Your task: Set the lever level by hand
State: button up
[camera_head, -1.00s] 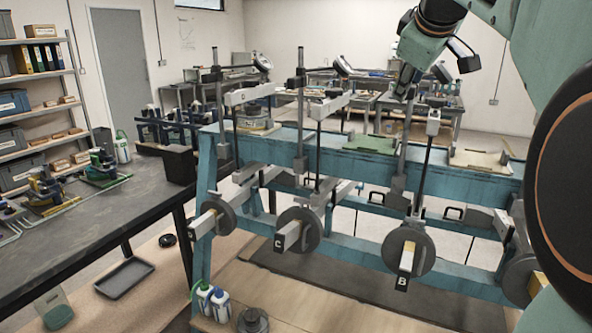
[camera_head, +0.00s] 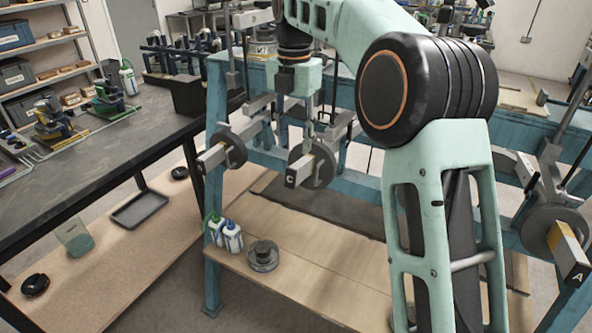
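Lever C (camera_head: 297,172) is a grey square bar running through a round grey disc on the teal frame (camera_head: 216,190). Its black end plate marked C faces me. My gripper (camera_head: 309,133) hangs down just above and behind the disc of lever C; its fingers are small and I cannot tell whether they touch anything. Another lever (camera_head: 212,157) with a disc is to the left; its end mark is unreadable. Lever A (camera_head: 566,248), with a yellow patch near its end, is at the right. Lever B is hidden behind my arm.
A dark workbench (camera_head: 65,200) with fixtures and a black bin (camera_head: 187,97) stands left. A black tray (camera_head: 140,209) lies under the bench.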

aim_at(295, 167)
notch_tip(295, 167, down, 9)
jog(key=shift+f+b, duration=0.1)
jog(key=shift+b, duration=0.65)
jog(key=shift+c, duration=0.4)
grip_shut()
